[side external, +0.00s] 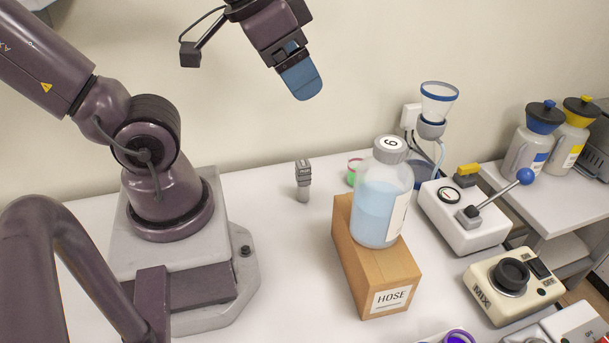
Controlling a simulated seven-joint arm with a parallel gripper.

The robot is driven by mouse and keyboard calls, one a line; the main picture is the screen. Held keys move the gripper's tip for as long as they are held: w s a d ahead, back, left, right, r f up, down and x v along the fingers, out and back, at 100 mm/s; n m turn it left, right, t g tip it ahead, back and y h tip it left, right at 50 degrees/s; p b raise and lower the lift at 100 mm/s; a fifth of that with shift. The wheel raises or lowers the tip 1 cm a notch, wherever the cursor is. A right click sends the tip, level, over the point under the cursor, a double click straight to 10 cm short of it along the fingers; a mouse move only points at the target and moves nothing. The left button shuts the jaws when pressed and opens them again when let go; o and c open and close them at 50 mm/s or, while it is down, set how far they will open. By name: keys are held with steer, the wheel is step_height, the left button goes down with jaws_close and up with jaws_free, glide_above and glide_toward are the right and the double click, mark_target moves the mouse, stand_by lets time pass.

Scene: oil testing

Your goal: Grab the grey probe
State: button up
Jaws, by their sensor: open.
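The grey probe (303,180) stands upright on the white table, with a darker ribbed top and a lighter lower end. It is behind and left of the cardboard box, with clear table around it. My gripper (301,80) is high above the table, roughly over the probe in the picture and well apart from it. Its blue finger pad points down and slightly right. The fingers overlap from this side, so the gap between them is hard to see. Nothing shows held in the gripper.
A cardboard box (346,253) labelled HOSE carries a bottle of blue liquid (375,205). A small green-filled cup (354,172) stands just right of the probe. A lever box (462,222), a MIX box (508,290) and a funnel (437,105) stand farther right. The table left of the probe is clear.

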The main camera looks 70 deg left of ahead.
stand_by(0.3)
steer(key=shift+c, duration=1.3)
